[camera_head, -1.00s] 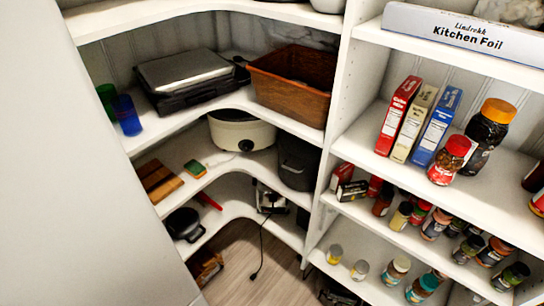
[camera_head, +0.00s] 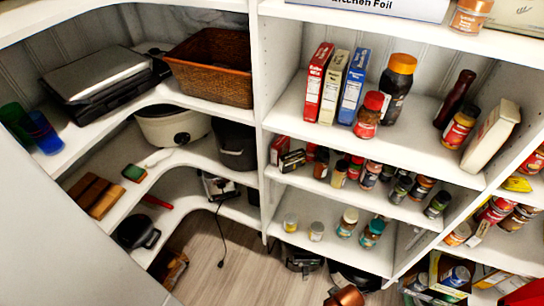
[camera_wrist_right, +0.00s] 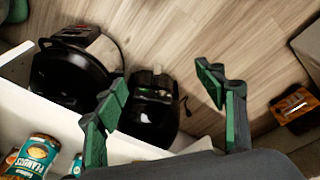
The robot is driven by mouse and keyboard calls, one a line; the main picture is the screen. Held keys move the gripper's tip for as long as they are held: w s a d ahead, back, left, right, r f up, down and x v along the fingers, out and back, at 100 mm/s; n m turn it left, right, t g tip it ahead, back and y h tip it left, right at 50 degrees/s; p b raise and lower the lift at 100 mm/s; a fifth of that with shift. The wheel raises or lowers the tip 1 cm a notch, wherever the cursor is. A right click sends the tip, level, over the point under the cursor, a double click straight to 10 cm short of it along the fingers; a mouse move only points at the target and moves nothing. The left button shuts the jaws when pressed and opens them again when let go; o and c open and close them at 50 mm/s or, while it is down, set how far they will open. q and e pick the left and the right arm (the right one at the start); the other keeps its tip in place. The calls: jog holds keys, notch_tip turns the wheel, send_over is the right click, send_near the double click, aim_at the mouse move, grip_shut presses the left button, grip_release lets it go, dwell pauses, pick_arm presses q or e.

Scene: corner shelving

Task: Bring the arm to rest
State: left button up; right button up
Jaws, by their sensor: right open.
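My right gripper (camera_wrist_right: 162,82) shows in the right wrist view, with its two green-padded fingers spread apart. Nothing is held between them. It points down over the wooden floor (camera_wrist_right: 190,40) beside a white shelf edge (camera_wrist_right: 120,147). A black appliance (camera_wrist_right: 150,118) lies beyond and below the fingers. Neither of my grippers can be made out in the head view.
White corner shelves hold a brown basket (camera_head: 213,70), a slow cooker (camera_head: 172,126), boxes and several jars. In the wrist view, a teal-labelled jar (camera_wrist_right: 35,155) stands near the left finger, and a round black pan-like appliance (camera_wrist_right: 72,75) is at upper left.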

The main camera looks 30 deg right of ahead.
jog(key=s+f+p, duration=0.1)
jog(key=s+f, duration=0.3)
jog(key=f, duration=0.3)
jog(key=s+a+f+p, duration=0.1)
jog(key=s+f, duration=0.4)
jog(key=f, duration=0.3)
jog(key=s+f+g+p, duration=0.1)
jog(key=s+f+p, duration=0.1)
jog(key=s+f, duration=0.2)
notch_tip(320, 180, down, 4)
jog(key=shift+s+a+r+n+y, duration=0.2)
jog(key=shift+s+n+y, duration=0.1)
jog(key=shift+n, duration=0.1)
pick_arm(q)
notch_tip(320, 180, up, 6)
jog(key=w+p, duration=0.1)
jog(key=w, duration=0.1)
jog(key=shift+w+f, duration=0.15)
jog(key=shift+f, duration=0.05)
pick_arm(e)
jog(key=shift+o, duration=0.2)
jog(key=s+f, duration=0.3)
jog(key=s, duration=0.7)
jog(key=shift+d+f+g, duration=0.2)
jog(key=shift+f+g, duration=0.1)
jog(key=shift+f, duration=0.05)
